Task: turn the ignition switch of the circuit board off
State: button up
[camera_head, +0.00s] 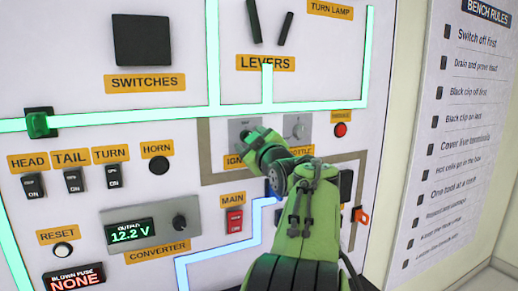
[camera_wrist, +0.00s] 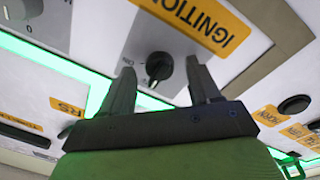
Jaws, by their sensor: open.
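The ignition switch (camera_wrist: 159,67) is a small black rotary knob on a pale plate in the wrist view, next to an orange IGNITION label (camera_wrist: 197,22). My gripper (camera_wrist: 160,74) is open, with one dark finger on each side of the knob. I cannot tell whether the fingers touch it or how deep they reach. In the head view the ignition plate (camera_head: 240,127) shows only in part, and my green wrist hides the knob and most of its label (camera_head: 233,161). The circuit board (camera_head: 185,112) is a white upright panel.
Right of the ignition plate are a throttle plate (camera_head: 297,127) and a red button (camera_head: 340,130). Below are a red MAIN switch (camera_head: 234,221) and a converter dial (camera_head: 180,223). Levers (camera_head: 285,29) stick out above. A rules sheet (camera_head: 455,130) hangs at the right.

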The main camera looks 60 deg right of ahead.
jog(key=b+v, duration=0.2)
jog(key=v, duration=1.3)
jog(key=shift+w+a, duration=0.1)
